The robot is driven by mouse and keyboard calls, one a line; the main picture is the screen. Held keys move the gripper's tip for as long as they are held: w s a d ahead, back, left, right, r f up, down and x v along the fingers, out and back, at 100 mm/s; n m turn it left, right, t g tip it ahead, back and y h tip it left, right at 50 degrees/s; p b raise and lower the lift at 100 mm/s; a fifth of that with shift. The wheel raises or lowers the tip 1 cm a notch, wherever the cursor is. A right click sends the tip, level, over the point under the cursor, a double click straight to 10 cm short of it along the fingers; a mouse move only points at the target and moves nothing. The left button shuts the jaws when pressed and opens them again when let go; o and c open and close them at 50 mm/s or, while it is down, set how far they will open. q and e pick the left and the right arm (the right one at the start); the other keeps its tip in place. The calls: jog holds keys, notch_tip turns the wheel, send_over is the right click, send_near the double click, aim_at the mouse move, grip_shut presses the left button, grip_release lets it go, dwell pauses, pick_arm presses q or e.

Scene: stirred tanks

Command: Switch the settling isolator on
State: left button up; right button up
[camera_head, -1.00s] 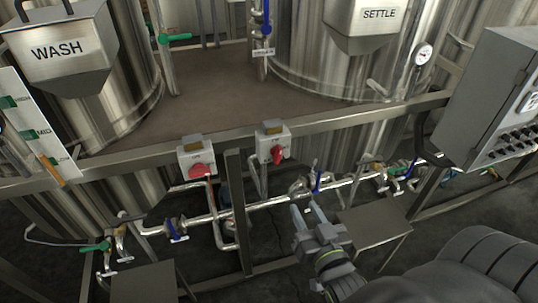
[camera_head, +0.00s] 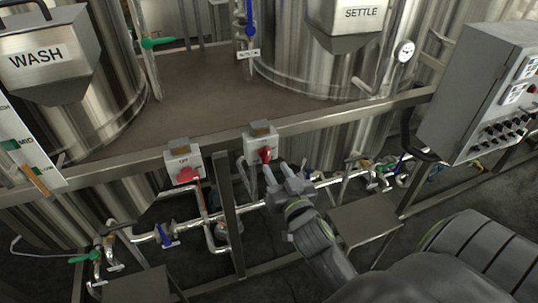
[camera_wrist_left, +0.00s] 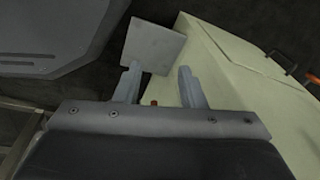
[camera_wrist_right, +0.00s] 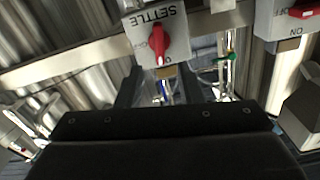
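The settling isolator is a pale grey box (camera_head: 259,148) on the frame rail, with a red handle (camera_head: 265,155). In the right wrist view its box (camera_wrist_right: 135,27) appears upside down, marked SETTLE, and its red handle (camera_wrist_right: 157,43) stands roughly upright in the picture, slightly tilted. My right gripper (camera_head: 279,171) is just below and right of the handle in the head view, open and empty, apart from it. Its dark fingers also show in the right wrist view (camera_wrist_right: 158,84), below the handle. My left gripper (camera_wrist_left: 158,84) is open and empty, away from the isolators; the head view does not show it.
A second isolator box (camera_head: 183,158) with a red handle is left of the settling one. Pipes and blue-handled valves (camera_head: 165,236) run below the rail. A grey control cabinet (camera_head: 480,80) stands at right.

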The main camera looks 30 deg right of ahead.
aim_at(268, 155)
jog(key=x, duration=0.6)
jog(key=shift+d+p, duration=0.1)
jog(key=shift+p, duration=0.25)
grip_shut()
